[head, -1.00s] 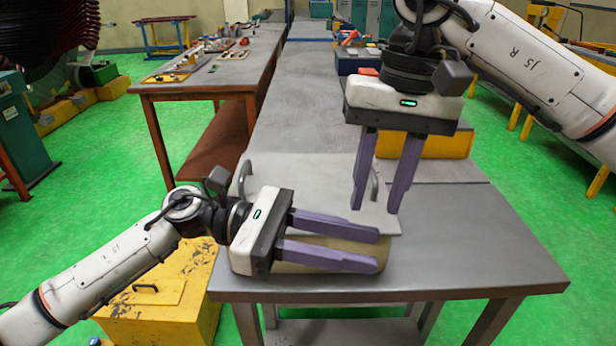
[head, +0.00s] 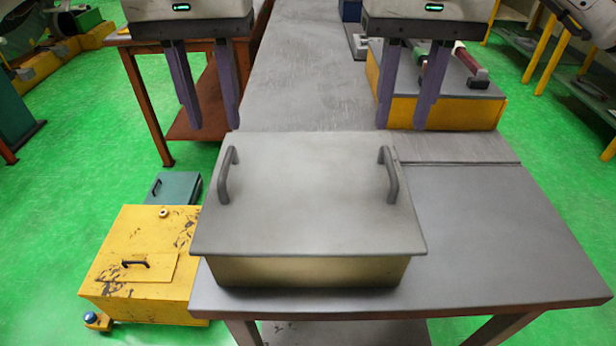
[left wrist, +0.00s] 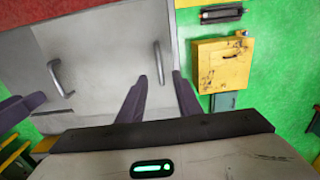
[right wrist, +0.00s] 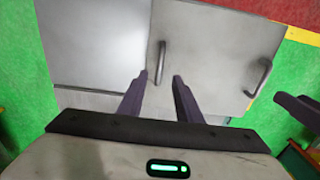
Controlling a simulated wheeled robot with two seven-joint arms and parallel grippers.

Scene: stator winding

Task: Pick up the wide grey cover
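The wide grey cover (head: 308,215) lies flat on a beige box (head: 308,270) near the front of the grey bench. It has two upright dark handles, a left one (head: 224,178) and a right one (head: 391,178). My left gripper (head: 211,126) is open and empty, fingers pointing down, above and behind the left handle. In the left wrist view, that handle (left wrist: 159,64) lines up with the gap between its fingers. My right gripper (head: 402,126) is open and empty, likewise near the right handle, which lines up with its finger gap in the right wrist view (right wrist: 161,62). Neither touches the cover.
A worn yellow chest (head: 145,275) and a teal box (head: 172,187) stand on the floor left of the bench. A yellow box (head: 460,108) with tools on it sits behind the right gripper. The bench top (head: 490,235) right of the cover is clear.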

